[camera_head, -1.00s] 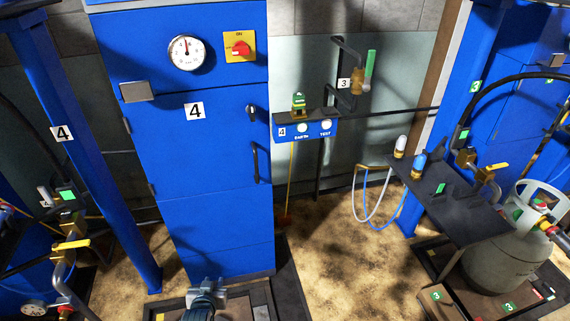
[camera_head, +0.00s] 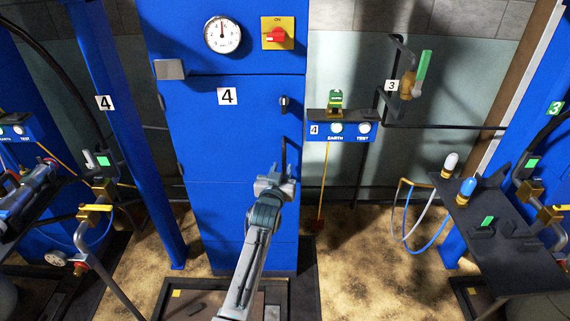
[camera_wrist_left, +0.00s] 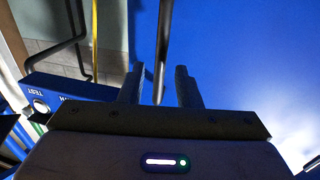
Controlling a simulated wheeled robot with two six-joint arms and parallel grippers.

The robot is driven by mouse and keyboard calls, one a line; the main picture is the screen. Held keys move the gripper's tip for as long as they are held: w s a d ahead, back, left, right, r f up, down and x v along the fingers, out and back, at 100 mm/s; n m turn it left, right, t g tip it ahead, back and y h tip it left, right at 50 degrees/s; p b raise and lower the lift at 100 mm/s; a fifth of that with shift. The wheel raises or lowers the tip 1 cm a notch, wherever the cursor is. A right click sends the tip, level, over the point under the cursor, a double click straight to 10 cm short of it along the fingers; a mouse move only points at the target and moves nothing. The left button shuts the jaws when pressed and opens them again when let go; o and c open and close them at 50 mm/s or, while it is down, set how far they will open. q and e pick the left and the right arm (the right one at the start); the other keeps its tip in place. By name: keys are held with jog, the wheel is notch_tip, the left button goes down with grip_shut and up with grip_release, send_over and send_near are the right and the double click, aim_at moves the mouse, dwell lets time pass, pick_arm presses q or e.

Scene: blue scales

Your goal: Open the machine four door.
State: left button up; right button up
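The machine four door (camera_head: 225,135) is a blue panel with a white "4" label, and it looks shut. A dark vertical bar handle (camera_head: 284,152) is on its right side, below a small silver and black latch knob (camera_head: 284,103). My left gripper (camera_head: 276,174) is at the handle's lower part and hides some of it. In the left wrist view, the two fingers of my left gripper (camera_wrist_left: 160,88) are apart, with the handle bar (camera_wrist_left: 163,45) running between them. I see a gap on each side of the bar. My right gripper is in neither view.
A blue EARTH/TEST box (camera_head: 340,127) stands out just right of the door. A blue post (camera_head: 125,130) rises on the left. A dark shelf (camera_head: 490,225) with hoses is at the right. Above the door are a gauge (camera_head: 222,34) and a red switch (camera_head: 278,39).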

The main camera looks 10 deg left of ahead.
aim_at(284, 164)
pick_arm(q)
jog(key=shift+w+b, duration=0.35)
jog(key=shift+w, duration=1.75)
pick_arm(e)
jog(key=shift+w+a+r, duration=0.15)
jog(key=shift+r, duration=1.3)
pick_arm(q)
jog(key=shift+c, duration=0.2)
grip_shut()
